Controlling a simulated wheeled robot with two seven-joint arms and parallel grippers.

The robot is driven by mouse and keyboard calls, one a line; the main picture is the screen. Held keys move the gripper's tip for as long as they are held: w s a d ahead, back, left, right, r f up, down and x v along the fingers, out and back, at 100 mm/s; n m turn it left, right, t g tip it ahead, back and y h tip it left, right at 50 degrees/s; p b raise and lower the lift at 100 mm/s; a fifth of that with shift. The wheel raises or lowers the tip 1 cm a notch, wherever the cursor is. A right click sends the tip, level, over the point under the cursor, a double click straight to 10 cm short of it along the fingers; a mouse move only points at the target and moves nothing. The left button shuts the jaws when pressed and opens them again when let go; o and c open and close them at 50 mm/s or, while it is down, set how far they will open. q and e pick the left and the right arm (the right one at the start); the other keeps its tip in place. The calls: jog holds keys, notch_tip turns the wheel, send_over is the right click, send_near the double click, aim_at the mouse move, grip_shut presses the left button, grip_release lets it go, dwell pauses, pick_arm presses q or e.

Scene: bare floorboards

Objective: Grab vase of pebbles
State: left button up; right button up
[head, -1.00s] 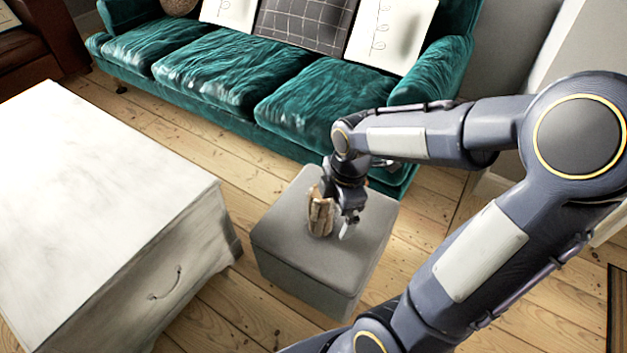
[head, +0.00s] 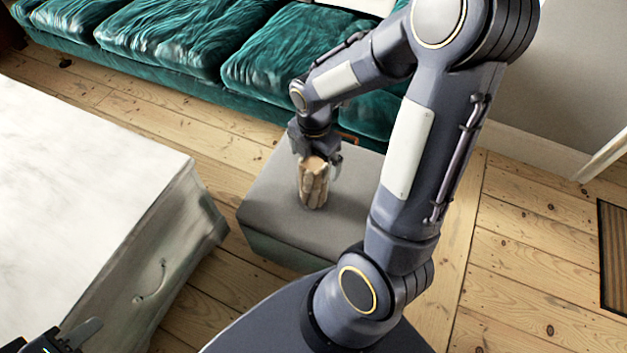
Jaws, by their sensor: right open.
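The vase of pebbles (head: 313,187) stands upright on the grey ottoman (head: 272,205). It is a small cylinder with brown and tan stones showing. My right gripper (head: 318,168) is above the vase, pointing down, with its open fingers around or just beside the vase's top; I cannot tell whether they touch it. Part of the vase's top is hidden by the gripper. My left gripper (head: 85,335) shows only partly at the bottom left corner, by the white chest; its jaws cannot be made out.
A white-topped chest (head: 90,170) with a drawer handle fills the left side. A teal sofa (head: 180,40) stands behind the ottoman. Bare floorboards (head: 520,260) lie open at the right, with a dark mat (head: 613,255) at the edge.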

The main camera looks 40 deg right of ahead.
notch_tip(320, 180, down, 3)
jog(key=shift+r+b, duration=0.2)
jog(key=shift+b, duration=0.15)
jog(key=shift+r, duration=0.1)
jog(key=c, duration=1.8)
jog(key=shift+c, duration=0.8)
jog(key=shift+r, duration=0.15)
